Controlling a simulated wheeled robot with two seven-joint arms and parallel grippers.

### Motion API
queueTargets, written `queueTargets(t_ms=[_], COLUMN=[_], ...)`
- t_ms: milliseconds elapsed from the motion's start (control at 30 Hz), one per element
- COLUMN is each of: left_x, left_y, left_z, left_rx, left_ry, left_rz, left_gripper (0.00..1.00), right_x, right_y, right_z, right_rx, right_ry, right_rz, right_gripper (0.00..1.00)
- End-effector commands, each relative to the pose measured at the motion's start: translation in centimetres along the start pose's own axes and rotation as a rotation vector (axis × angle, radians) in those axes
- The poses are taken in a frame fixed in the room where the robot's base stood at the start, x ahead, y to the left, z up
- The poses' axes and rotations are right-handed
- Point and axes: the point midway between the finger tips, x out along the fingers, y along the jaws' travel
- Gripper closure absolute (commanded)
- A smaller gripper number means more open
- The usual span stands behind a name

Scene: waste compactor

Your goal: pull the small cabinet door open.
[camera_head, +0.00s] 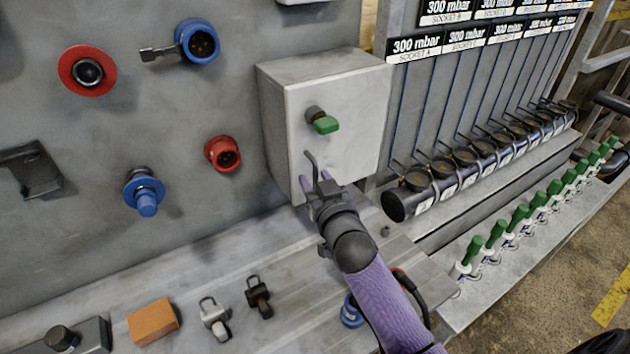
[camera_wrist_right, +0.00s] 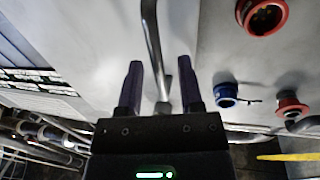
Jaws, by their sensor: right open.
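The small grey cabinet (camera_head: 345,95) is mounted on the panel, and its door looks closed. A green-tipped knob (camera_head: 323,122) sits on its front. A thin bent metal handle (camera_head: 312,165) stands out near the lower left of the door. My right gripper (camera_head: 318,186) is at this handle, its purple fingers pointing at the door. In the right wrist view my fingers (camera_wrist_right: 160,85) are apart, with the handle bar (camera_wrist_right: 152,45) running between them. I cannot tell whether a finger touches the bar. My left gripper is out of view.
Blue and red sockets (camera_head: 223,154) are on the panel to the left. An orange block (camera_head: 153,321) and padlocks (camera_head: 214,318) lie on the ledge below. A row of black cylinders (camera_head: 440,178) and green-topped plugs (camera_head: 495,235) stand to the right.

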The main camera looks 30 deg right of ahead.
Motion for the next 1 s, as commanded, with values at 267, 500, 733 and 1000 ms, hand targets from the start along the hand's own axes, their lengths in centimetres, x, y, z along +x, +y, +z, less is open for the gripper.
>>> queueTargets(t_ms=[267,500,733,1000], left_x=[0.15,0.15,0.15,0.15], left_y=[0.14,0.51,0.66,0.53], left_z=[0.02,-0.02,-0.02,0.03], left_rx=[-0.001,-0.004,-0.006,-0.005], left_ry=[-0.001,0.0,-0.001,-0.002], left_rz=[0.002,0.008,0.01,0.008], left_gripper=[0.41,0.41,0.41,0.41], right_x=[0.82,0.79,0.78,0.77], right_y=[-0.01,-0.01,-0.02,-0.03], right_z=[-0.04,-0.04,-0.03,-0.01], right_rx=[0.0,0.0,0.0,0.0], right_ry=[0.0,-0.001,-0.001,-0.001], right_rz=[0.0,0.0,-0.001,-0.001], right_gripper=[0.53,0.87,1.0,1.0])
